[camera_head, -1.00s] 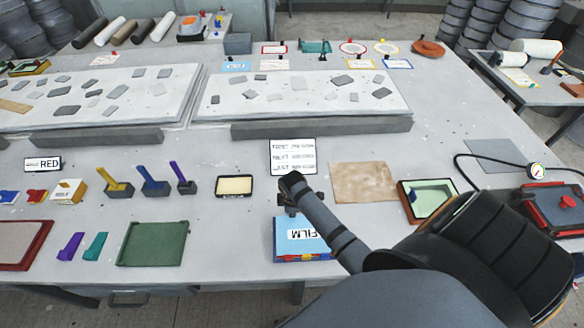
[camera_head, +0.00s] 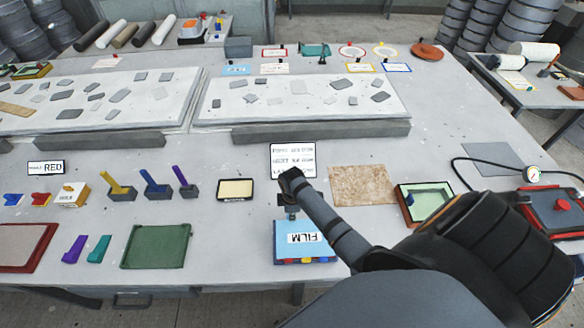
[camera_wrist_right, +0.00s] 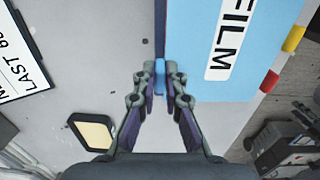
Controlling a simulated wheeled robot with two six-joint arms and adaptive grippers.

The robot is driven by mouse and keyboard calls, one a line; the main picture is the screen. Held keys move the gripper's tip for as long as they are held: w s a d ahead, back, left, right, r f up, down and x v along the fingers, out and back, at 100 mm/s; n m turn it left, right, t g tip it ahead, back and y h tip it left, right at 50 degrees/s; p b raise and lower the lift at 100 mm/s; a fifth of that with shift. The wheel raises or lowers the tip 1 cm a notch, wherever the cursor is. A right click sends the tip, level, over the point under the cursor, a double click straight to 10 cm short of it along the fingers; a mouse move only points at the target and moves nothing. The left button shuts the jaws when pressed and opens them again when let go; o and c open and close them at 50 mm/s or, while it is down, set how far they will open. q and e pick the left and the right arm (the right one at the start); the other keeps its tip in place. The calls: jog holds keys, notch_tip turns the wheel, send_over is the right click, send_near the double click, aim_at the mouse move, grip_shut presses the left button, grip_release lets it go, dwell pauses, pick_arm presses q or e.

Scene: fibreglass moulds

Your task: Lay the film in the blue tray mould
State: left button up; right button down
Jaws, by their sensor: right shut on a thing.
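How much film is held is hidden. My left gripper is not in view.
A cream-filled dark tray (camera_head: 236,190), a sign card (camera_head: 293,160) and a brown mat (camera_head: 362,186) are behind the box. A framed tray with a pale-green inside (camera_head: 430,201) and a red machine (camera_head: 560,210) stand right. Bare table lies between box and green tray.

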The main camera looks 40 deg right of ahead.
jog(key=shift+f+g, duration=0.15)
jog(key=shift+g, duration=0.15)
jog(key=shift+f+b, duration=0.6)
jog(key=shift+f, duration=0.35)
jog(key=shift+w+d, duration=0.1)
jog(key=c, duration=1.3)
grip_release()
jog(key=shift+c, duration=0.2)
